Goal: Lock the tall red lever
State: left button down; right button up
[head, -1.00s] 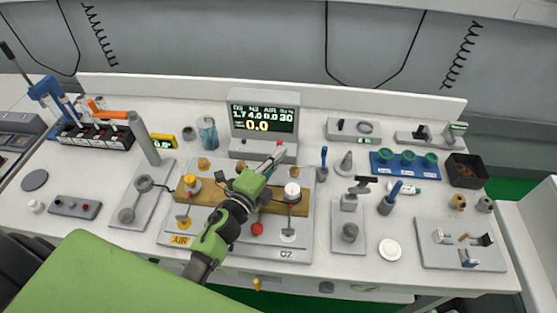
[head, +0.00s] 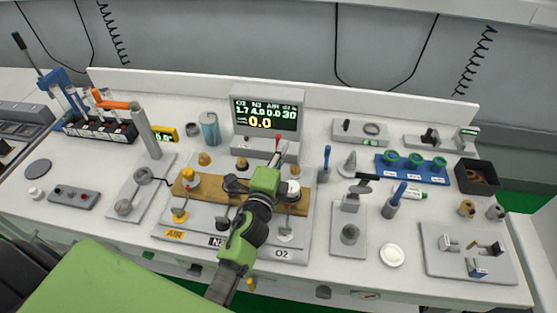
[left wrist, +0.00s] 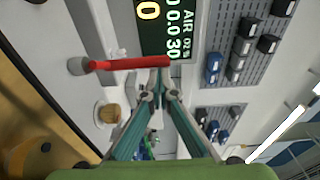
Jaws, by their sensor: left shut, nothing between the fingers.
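The red lever (left wrist: 130,63) shows in the left wrist view as a long red bar rising from a small grey mount. In the head view only its red tip (head: 278,137) shows, just in front of the display; its lower part is hidden by my gripper. My left gripper (head: 279,148) reaches over the valve panel with its fingers together and empty. In the left wrist view its fingertips (left wrist: 159,77) are right beside the lever's free end; I cannot tell if they touch. My right gripper is not in view.
The display box (head: 267,112) stands just behind the lever. The valve panel (head: 165,222) with a brown bar and several knobs lies under my arm. A blue rack with green rings (head: 412,168) and a dark bin (head: 477,176) are at the right. A tube rack (head: 100,130) is at the left.

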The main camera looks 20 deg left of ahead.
pick_arm(q)
jog(key=shift+a+y, duration=0.25)
jog(key=shift+y, duration=0.15)
jog(key=shift+w+a, duration=0.1)
jog(key=shift+w, duration=0.2)
dwell(0.5)
dwell(0.9)
notch_tip(320, 180, up, 10)
dwell(0.6)
dwell(0.3)
